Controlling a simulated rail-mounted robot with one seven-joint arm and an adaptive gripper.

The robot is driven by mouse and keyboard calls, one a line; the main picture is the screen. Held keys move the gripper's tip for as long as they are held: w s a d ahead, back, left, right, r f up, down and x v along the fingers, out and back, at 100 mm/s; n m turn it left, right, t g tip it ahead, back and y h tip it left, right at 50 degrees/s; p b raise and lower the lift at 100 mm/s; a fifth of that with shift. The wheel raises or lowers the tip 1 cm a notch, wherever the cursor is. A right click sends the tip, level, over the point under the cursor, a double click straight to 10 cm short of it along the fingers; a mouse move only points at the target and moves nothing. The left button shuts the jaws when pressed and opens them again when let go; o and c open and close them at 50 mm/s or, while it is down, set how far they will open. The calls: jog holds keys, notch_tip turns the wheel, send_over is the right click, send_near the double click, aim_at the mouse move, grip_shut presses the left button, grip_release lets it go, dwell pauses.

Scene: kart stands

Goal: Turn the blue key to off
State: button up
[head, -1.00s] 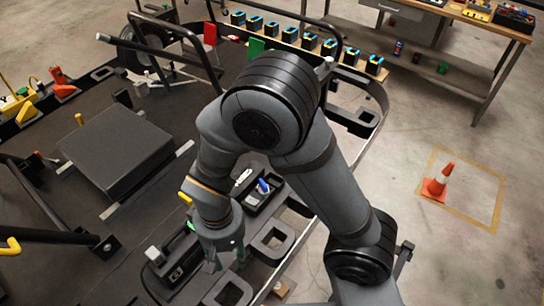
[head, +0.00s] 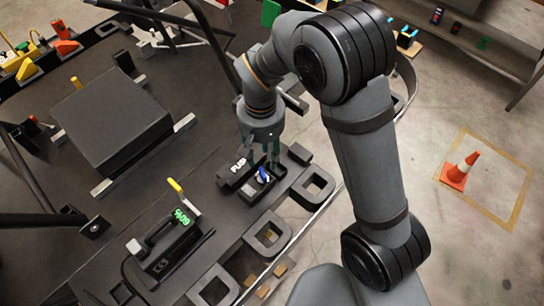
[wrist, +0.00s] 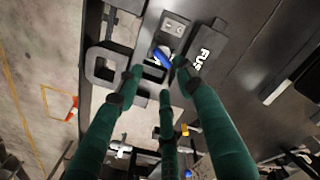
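In the wrist view the blue key (wrist: 163,60) lies just beyond my fingertips, beside a white patch. My gripper (head: 264,158) is over the switch box, pointing down. In the wrist view my gripper (wrist: 157,80) has its green fingers spread, with nothing between them. The key shows between and ahead of the fingertips, and no contact is visible. The base of the key is partly hidden.
The lettered black block (wrist: 202,48) stands close beside the key. A device with a green display (head: 175,230) and a yellow-tipped lever (head: 176,186) stand at left. Black D-shaped loops (head: 268,239) line the kart's edge.

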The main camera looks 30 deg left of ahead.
aim_at(263, 177)
notch_tip(263, 177, down, 9)
jog(key=shift+d+r+p, duration=0.1)
jog(key=shift+p, duration=0.7)
jog(key=shift+w+f, duration=0.15)
jog(key=shift+f, duration=0.25)
jog(key=c, duration=0.3)
grip_shut()
jog(key=n, duration=0.6)
jog(key=shift+w, duration=0.1)
jog(key=shift+o, duration=1.2)
grip_release()
